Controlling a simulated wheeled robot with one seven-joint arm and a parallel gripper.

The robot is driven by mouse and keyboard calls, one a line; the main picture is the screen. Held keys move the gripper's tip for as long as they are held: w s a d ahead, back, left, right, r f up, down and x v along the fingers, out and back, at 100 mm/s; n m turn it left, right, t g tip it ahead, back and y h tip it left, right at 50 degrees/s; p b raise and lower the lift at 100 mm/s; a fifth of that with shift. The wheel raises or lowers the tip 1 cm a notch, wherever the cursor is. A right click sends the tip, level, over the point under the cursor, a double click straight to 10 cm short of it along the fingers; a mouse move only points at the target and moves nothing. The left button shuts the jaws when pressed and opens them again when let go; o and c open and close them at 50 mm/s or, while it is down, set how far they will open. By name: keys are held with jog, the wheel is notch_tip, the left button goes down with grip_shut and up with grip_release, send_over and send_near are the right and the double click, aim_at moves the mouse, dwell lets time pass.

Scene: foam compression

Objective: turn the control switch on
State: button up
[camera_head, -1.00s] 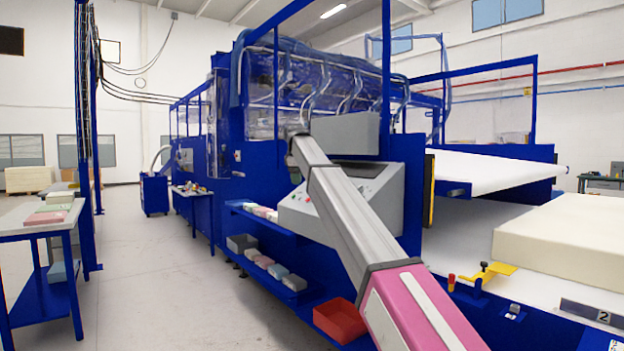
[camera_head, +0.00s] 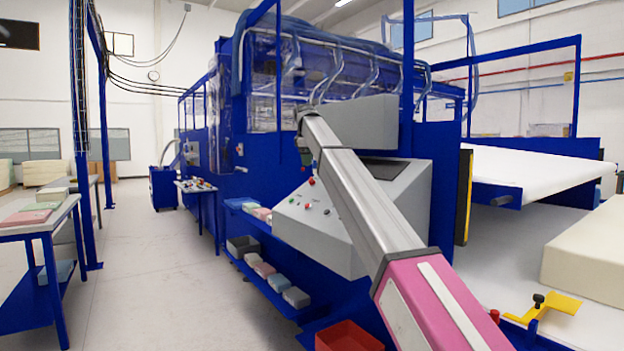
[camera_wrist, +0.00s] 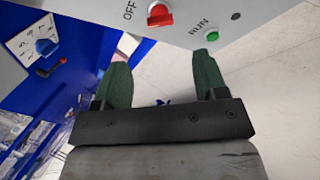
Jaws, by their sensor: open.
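A red control switch (camera_wrist: 159,14) sits on a grey panel at the top of the wrist view, beside the word OFF. A green button (camera_wrist: 212,36) marked RUN is to its right. My gripper (camera_wrist: 162,60) is open and empty, its two green fingers apart just below the panel's edge in the picture. The switch shows above the gap between the fingers, apart from both. In the head view, the grey sloped console (camera_head: 300,228) carries several small coloured knobs and buttons, partly behind my arm. My fingers cannot be made out clearly there.
A blue knob (camera_wrist: 45,47) on a white plate is at the wrist view's left. In the head view, a red bin (camera_head: 347,337) lies below the console. A side table (camera_head: 30,225) stands left, with clear floor (camera_head: 165,270) between. A foam block (camera_head: 590,255) lies right.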

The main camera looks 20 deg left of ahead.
aim_at(311, 179)
jog(key=x, duration=0.9)
jog(key=shift+w+f, duration=0.1)
jog(key=shift+f, duration=0.3)
jog(key=c, duration=0.9)
